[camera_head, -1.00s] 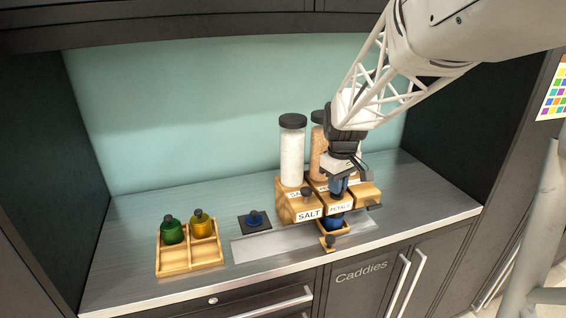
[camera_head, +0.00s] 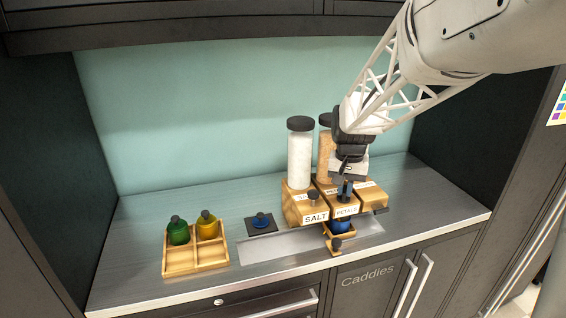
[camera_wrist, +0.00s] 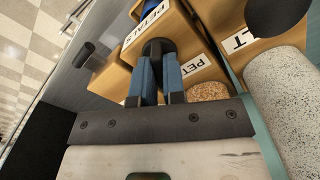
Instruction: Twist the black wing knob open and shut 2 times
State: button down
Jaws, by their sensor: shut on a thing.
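The black wing knob (camera_wrist: 158,46) is on the top of the wooden PETALS dispenser (camera_head: 347,210), at the front of the counter. My gripper (camera_head: 345,193) points down over this dispenser. In the wrist view its two blue fingers (camera_wrist: 158,62) are closed on the knob from both sides. In the head view the fingers hide most of the knob, so its exact turn angle is hard to tell. A blue jar (camera_head: 340,227) stands below the PETALS dispenser on a small wooden holder.
The wooden SALT dispenser (camera_head: 303,205) with its tall white-filled cylinder (camera_head: 300,158) stands close on the left. Another dispenser block (camera_head: 369,197) is close on the right. A wooden caddy (camera_head: 197,268) holds green and yellow bottles. A blue-topped item (camera_head: 261,221) sits on a dark pad.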

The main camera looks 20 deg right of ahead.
aim_at(345, 189)
jog(key=shift+m, duration=0.4)
jog(key=c, duration=1.2)
grip_release()
jog(key=shift+r, duration=0.1)
jog(key=shift+r, duration=3.85)
